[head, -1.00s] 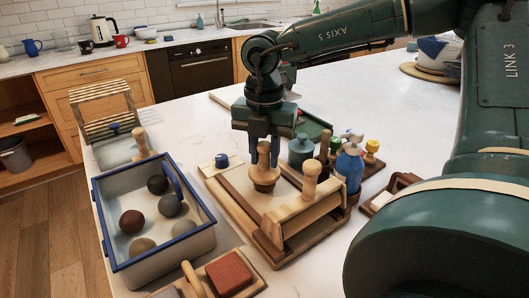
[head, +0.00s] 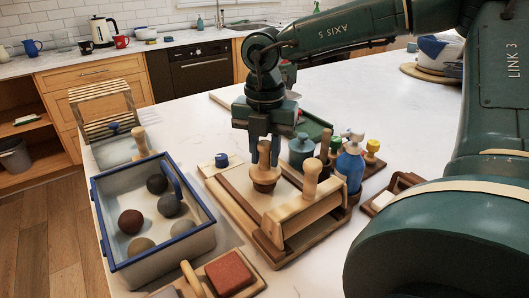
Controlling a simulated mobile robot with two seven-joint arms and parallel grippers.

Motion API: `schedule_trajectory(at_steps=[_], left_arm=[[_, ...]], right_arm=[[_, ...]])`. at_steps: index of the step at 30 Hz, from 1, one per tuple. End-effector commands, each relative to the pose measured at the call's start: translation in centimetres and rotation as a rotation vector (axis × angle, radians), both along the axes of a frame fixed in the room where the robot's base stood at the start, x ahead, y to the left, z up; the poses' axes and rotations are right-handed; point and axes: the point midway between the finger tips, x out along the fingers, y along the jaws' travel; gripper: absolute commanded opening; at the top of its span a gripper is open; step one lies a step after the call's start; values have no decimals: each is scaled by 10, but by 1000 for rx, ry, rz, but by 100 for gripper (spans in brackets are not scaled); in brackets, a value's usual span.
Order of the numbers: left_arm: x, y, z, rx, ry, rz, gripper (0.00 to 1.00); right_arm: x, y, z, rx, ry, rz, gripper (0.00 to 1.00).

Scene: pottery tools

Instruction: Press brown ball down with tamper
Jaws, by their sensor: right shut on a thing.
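My right gripper (head: 264,135) is shut on the wooden tamper (head: 265,156), holding it upright by its handle above the wooden board (head: 238,189). The tamper's wide foot is low over the board's pale surface. A darker brown band (head: 265,187) shows right under the foot; I cannot tell whether it is the tamper's base or a brown ball beneath it. A reddish-brown ball (head: 131,221) lies in the blue-rimmed tray at left. My left gripper is not in view.
The blue-rimmed tray (head: 101,213) holds several balls. A red sponge block (head: 228,274) lies in front.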

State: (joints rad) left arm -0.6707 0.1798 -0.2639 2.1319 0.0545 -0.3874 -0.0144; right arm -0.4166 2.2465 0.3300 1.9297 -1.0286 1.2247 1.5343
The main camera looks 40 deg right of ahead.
Motion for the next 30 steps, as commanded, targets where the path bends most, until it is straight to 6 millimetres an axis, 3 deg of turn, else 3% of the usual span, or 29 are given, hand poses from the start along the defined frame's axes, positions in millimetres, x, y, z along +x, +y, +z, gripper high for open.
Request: schedule_trajectory(at_steps=[3, 19, 30], left_arm=[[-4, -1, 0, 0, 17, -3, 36], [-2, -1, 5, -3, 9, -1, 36], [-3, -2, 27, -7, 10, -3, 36]], right_arm=[[1, 0, 10, -2, -3, 0, 0], [1, 0, 15, -1, -6, 0, 0], [1, 0, 56, -1, -6, 0, 0]])
